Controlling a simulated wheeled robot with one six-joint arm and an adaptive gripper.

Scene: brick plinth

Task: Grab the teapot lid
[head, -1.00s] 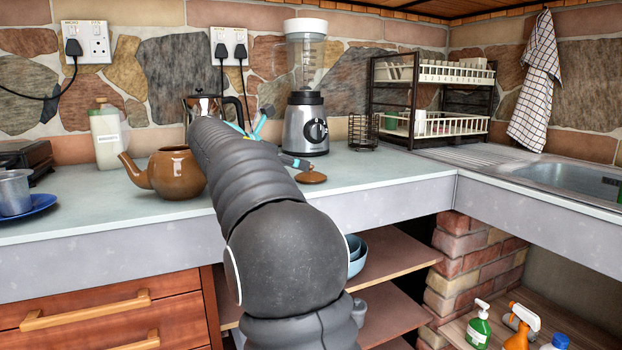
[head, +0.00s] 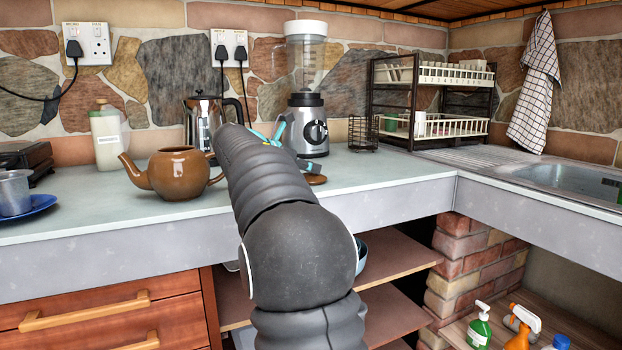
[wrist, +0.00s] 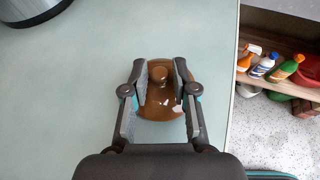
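The brown teapot lid (head: 317,181) lies on the counter to the right of the open brown teapot (head: 171,172). My arm and gripper hide part of it in the head view. The lid (wrist: 160,103) is centred in the wrist view, with its round knob toward the top. My gripper (wrist: 161,68) is open, its two fingers spread on either side of the knob, over the lid. No finger visibly presses on the knob; I cannot tell the exact height gap. In the head view, my gripper (head: 310,167) is partly hidden behind my arm.
A blender (head: 306,95) stands just behind the lid, with a wire holder (head: 363,134) and dish rack (head: 430,100) to its right. A kettle (head: 203,120) stands behind the teapot. The counter's front edge is close to the lid. Counter right of the lid is clear.

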